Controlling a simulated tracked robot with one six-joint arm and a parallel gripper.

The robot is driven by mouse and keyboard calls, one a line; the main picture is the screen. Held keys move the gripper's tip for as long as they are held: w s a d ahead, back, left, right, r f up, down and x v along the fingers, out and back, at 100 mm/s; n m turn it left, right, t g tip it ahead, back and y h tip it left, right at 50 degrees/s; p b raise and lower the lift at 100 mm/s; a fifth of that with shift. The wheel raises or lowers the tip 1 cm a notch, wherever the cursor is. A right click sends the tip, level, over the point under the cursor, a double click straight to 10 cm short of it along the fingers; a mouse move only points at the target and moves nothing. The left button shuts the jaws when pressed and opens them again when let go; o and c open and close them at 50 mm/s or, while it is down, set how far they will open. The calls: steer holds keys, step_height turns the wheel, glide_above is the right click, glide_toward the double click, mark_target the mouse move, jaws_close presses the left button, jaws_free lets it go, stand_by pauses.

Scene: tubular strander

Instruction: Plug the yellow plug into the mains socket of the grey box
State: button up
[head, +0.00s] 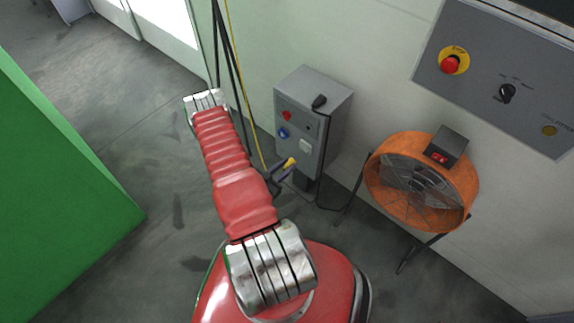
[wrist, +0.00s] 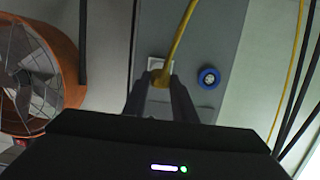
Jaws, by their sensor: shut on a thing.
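The grey box (head: 338,105) stands against the wall in the head view. Its front carries a pale mains socket (head: 306,147), with a blue round socket (head: 283,133) to the upper left. My gripper (head: 284,172) is shut on the yellow plug (head: 291,162), just below and left of the mains socket in that view. In the wrist view the yellow plug (wrist: 162,78) sits between my dark fingers (wrist: 161,92), in front of the pale socket (wrist: 154,64) and partly covering it. Its pins are hidden. Whether the plug touches the socket, I cannot tell.
A yellow cable (wrist: 181,30) runs from the plug across the box front in the wrist view. A black plug (head: 319,101) with a cable is at the box's upper edge. An orange fan (head: 381,157) stands to the right. Dark cables (head: 230,50) hang left of the box.

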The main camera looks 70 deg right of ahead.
mark_target(293, 159)
steer(key=shift+r+x, duration=0.2)
steer(key=shift+x, duration=0.75)
steer(key=shift+r+x, duration=0.15)
steer(key=shift+x, duration=0.85)
steer(key=shift+r+x, duration=0.2)
steer(key=shift+x, duration=0.75)
steer(key=shift+x, duration=1.05)
steer(key=o, duration=1.1)
steer(key=shift+d+r, duration=0.1)
steer(key=shift+r, duration=0.15)
steer(key=shift+o, duration=0.2)
steer(key=shift+w, duration=0.1)
steer(key=v, duration=1.3)
steer(key=shift+w+a, duration=0.15)
steer(key=shift+a, duration=0.2)
steer(key=shift+r, duration=0.1)
